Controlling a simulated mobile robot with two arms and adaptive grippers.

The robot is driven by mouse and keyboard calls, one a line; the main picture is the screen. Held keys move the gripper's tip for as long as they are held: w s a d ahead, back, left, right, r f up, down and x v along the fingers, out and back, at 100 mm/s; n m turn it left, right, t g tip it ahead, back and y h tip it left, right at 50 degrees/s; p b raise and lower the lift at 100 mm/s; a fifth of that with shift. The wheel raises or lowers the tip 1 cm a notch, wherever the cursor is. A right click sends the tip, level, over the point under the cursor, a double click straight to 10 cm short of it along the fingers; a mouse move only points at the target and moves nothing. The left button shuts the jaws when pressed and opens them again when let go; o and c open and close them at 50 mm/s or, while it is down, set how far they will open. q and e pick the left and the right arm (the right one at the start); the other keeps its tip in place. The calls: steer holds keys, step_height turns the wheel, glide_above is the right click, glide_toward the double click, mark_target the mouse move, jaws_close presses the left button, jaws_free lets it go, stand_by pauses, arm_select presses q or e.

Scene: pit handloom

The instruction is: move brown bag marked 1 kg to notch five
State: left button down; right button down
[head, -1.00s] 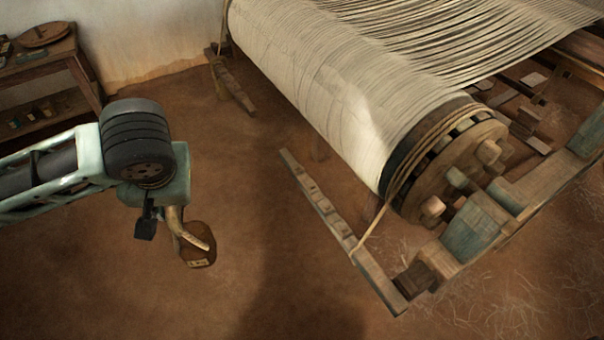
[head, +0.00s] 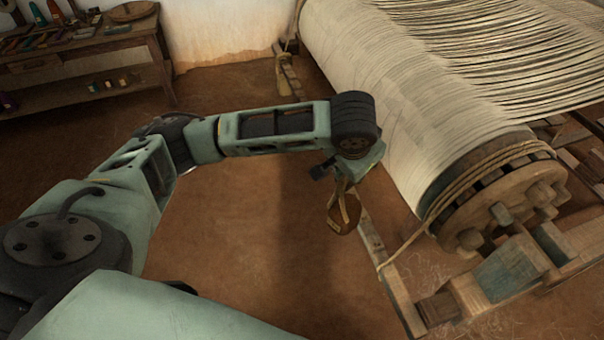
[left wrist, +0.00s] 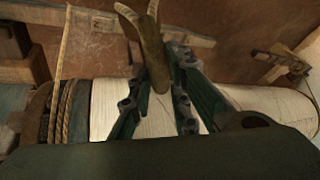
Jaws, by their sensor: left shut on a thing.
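The brown bag (head: 343,218) hangs below my left gripper (head: 346,186) in the head view, over or just left of the notched lever (head: 374,245). My left gripper is shut on the bag's tan loop. In the left wrist view the gripper fingers (left wrist: 160,85) close around the tan loop (left wrist: 150,52); the bag's body is not clear there. The lever also shows at the top of the left wrist view (left wrist: 95,22). The bag and gripper hide part of the lever, and its single notches cannot be told apart. My right gripper is not in view.
The warp beam (head: 440,150) with white threads lies close to the right of my left gripper. A rope (head: 405,245) runs from its end to the lever. A shelf (head: 90,55) with small items stands back left. Bare floor (head: 260,270) lies left of the lever.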

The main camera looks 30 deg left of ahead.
arm_select(q)
steer(key=w+a+f+m+h+p, duration=0.1)
steer(key=w+a+f+m, duration=0.1)
steer(key=a+f, duration=0.6)
steer(key=w+a+f+m+h+p, duration=0.1)
steer(key=w+a+f+m, duration=0.1)
steer(key=a+f, duration=0.7)
steer(key=shift+w+a+f+m+p, duration=0.2)
steer(key=shift+w+f+m+p, duration=0.15)
steer(key=shift+m, duration=0.15)
steer(key=shift+w, duration=0.1)
